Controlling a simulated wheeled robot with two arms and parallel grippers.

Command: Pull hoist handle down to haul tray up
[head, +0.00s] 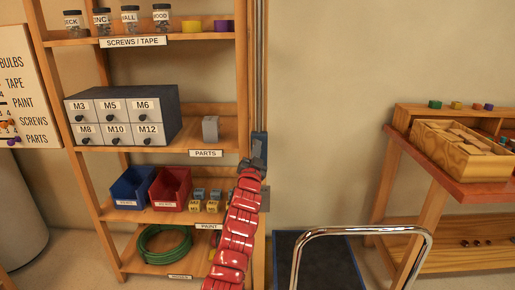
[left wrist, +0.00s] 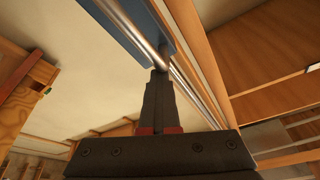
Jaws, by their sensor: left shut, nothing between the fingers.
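My left gripper (head: 252,165), at the end of the red arm, is beside the right-hand post of the shelf, at the height of the lower shelves. Its fingers are shut and empty. A blue part (head: 259,145) sits on the vertical metal rails (head: 259,60) just behind and above the gripper; I cannot tell if it is the hoist handle. In the left wrist view, the closed fingers (left wrist: 160,85) point at a metal rod (left wrist: 138,35) beside a blue panel (left wrist: 125,20). Whether they touch is unclear. I cannot make out a hoist tray. My right gripper is out of view.
The wooden shelf (head: 175,217) holds a grey drawer unit (head: 122,117), a blue bin (head: 131,187), a red bin (head: 170,188) and a green hose coil (head: 165,244). A chrome rail (head: 360,231) stands over a dark platform at the lower right. A workbench (head: 470,185) is further right.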

